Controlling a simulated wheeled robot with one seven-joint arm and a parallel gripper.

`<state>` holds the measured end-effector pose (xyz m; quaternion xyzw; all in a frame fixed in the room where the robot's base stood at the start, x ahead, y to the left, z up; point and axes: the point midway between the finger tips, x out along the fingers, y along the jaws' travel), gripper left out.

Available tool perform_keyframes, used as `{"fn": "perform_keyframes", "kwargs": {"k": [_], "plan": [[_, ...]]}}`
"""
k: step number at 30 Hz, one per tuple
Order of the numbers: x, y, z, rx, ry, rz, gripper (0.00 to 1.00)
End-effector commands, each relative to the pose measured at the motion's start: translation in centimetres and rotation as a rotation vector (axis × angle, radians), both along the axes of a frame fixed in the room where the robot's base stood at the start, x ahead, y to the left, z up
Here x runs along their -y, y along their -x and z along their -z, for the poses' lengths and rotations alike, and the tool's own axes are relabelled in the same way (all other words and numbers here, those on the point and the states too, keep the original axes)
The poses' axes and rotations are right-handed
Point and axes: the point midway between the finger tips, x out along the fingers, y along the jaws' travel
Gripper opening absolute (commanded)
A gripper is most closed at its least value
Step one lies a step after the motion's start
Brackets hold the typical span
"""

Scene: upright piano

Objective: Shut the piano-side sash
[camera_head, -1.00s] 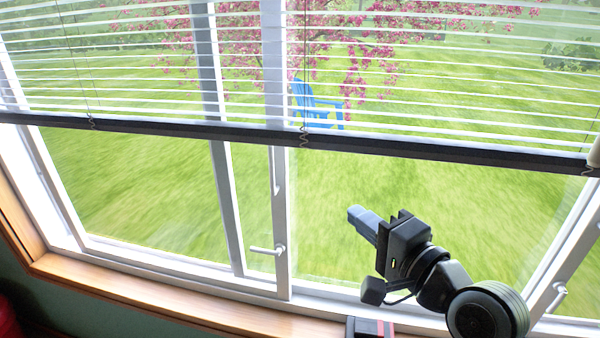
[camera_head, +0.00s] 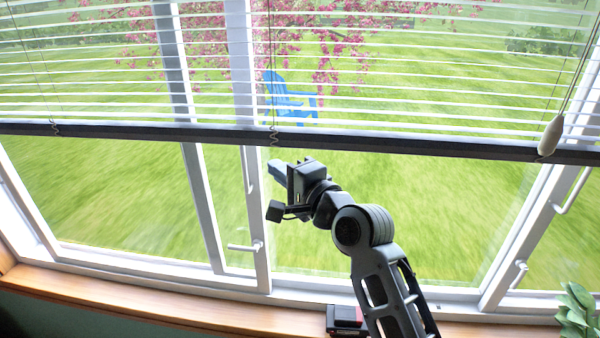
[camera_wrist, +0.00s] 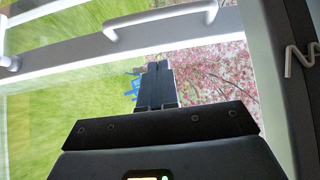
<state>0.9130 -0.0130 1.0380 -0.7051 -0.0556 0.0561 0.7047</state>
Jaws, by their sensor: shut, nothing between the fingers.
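The left sash stile (camera_head: 255,215) is white and upright, with a lever latch (camera_head: 245,246) low on it and a slim pull handle (camera_head: 247,172) above. A second white post (camera_head: 203,205) stands left of it, with a strip of lawn between them. No piano is visible, so I cannot tell which sash is the piano-side one. My gripper (camera_head: 273,168) is shut and empty, just right of the pull handle in the head view. In the wrist view, my shut fingers (camera_wrist: 154,68) point past a white handle bar (camera_wrist: 160,17); contact cannot be told.
A blind with a dark bottom rail (camera_head: 350,143) hangs across the upper window, close above my gripper. A cord pull (camera_head: 550,136) hangs at right. A small black and red object (camera_head: 346,318) is on the wooden sill (camera_head: 200,312). A plant (camera_head: 577,312) is lower right.

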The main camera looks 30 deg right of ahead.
Motion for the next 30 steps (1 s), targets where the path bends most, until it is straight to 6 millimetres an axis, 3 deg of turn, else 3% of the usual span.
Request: {"fn": "perform_keyframes", "kwargs": {"k": [4, 20, 30], "plan": [[-1.0, -0.8, -0.1, 0.0, 0.0, 0.0, 0.0], [-2.0, -1.5, -0.2, 0.0, -0.001, 0.0, 0.0], [-9.7, -7.0, -0.4, 0.0, 0.0, -0.004, 0.0]]}}
